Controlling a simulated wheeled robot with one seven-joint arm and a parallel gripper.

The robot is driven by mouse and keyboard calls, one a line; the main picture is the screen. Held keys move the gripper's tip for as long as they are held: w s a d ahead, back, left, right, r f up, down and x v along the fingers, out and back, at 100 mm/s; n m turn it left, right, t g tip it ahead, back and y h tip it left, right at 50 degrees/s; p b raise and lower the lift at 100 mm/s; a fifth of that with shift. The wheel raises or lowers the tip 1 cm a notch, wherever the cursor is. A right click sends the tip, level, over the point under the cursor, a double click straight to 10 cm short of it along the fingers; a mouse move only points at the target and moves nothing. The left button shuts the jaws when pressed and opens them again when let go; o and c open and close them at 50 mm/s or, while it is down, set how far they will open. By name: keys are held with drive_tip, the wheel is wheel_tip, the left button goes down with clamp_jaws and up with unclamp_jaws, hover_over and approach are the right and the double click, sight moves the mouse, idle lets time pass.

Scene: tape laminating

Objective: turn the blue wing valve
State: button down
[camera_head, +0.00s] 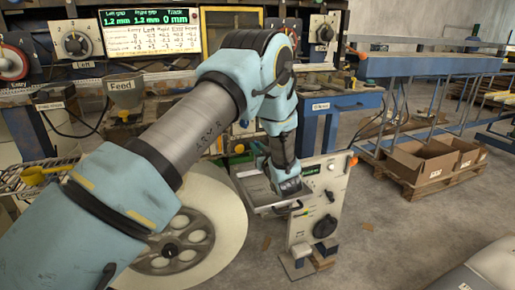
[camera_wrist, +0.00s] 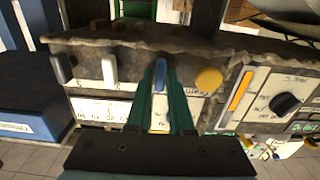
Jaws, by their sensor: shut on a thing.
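The blue wing valve (camera_wrist: 160,70) stands out from a grey panel, upright in the wrist view. My gripper (camera_wrist: 160,76) is shut on it, with one dark green finger on each side. The valve's lower part and some of the labels below it are hidden by the fingers. In the head view my gripper (camera_head: 288,186) is at the white machine box, and the valve cannot be made out there behind my arm.
Left of the valve are a white handle (camera_wrist: 110,68) and a dark grey handle (camera_wrist: 61,67). Right of it are a yellow knob (camera_wrist: 208,79) and a black dial (camera_wrist: 285,103). A large white roll (camera_head: 225,215) stands beneath my arm. Cardboard boxes (camera_head: 420,165) sit on a pallet.

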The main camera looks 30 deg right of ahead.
drive_tip(key=shift+m, duration=0.4)
drive_tip(key=m, duration=1.7)
drive_tip(key=shift+d+f, duration=0.2)
drive_tip(key=shift+f, duration=0.05)
idle(0.5)
drive_tip(key=c, duration=0.9)
unclamp_jaws()
drive_tip(key=s+b, duration=0.1)
drive_tip(key=s, duration=0.2)
drive_tip(key=s+a+b, duration=0.1)
drive_tip(key=s, duration=0.3)
drive_tip(key=s+b, duration=0.1)
drive_tip(key=s, duration=0.2)
drive_tip(key=shift+s+a, duration=0.2)
drive_tip(key=shift+s, duration=0.2)
